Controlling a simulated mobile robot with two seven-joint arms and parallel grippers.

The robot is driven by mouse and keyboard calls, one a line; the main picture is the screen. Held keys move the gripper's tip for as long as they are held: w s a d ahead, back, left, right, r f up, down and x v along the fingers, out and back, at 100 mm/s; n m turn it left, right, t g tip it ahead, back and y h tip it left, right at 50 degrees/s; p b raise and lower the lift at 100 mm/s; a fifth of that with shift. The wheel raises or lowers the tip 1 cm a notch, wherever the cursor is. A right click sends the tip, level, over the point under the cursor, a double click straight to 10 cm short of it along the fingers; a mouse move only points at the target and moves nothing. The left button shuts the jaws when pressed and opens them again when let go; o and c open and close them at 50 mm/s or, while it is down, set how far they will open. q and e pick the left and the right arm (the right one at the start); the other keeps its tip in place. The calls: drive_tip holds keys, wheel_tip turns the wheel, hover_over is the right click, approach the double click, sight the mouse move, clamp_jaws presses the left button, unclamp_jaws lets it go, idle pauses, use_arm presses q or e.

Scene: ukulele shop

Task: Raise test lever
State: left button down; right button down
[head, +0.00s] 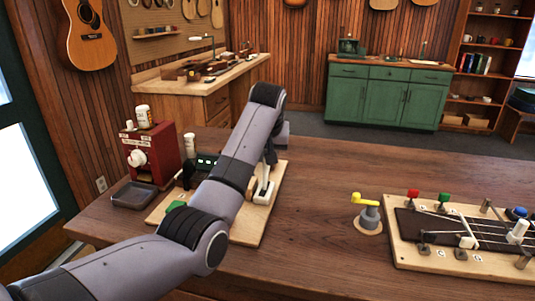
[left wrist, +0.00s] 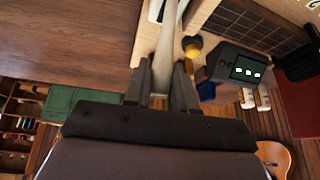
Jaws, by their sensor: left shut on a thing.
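The test lever is the pale upright bar (left wrist: 165,52) between my fingers in the left wrist view. In the head view its white slotted base (head: 263,192) shows on a wooden board (head: 250,228), partly behind my arm. My left gripper (left wrist: 162,88) is shut on the lever, with one dark finger on each side. In the head view my left arm reaches across the board and largely hides the gripper. A dark box with a lit display (left wrist: 247,71) stands beside the lever. My right gripper is not in view.
A red machine (head: 152,152) and a dark tray (head: 134,195) stand left of the board. A yellow-handled crank (head: 368,213) and a board with strings and pegs (head: 410,253) are on the right. The table (head: 315,200) between them is clear.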

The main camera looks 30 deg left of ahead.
use_arm(q)
drive_tip(key=c, duration=1)
unclamp_jaws()
drive_tip(key=shift+f, duration=0.15)
drive_tip(key=shift+o, duration=0.2)
drive_tip(key=b+v, duration=0.1)
drive_tip(key=v, duration=0.6)
drive_tip(key=shift+s, duration=0.1)
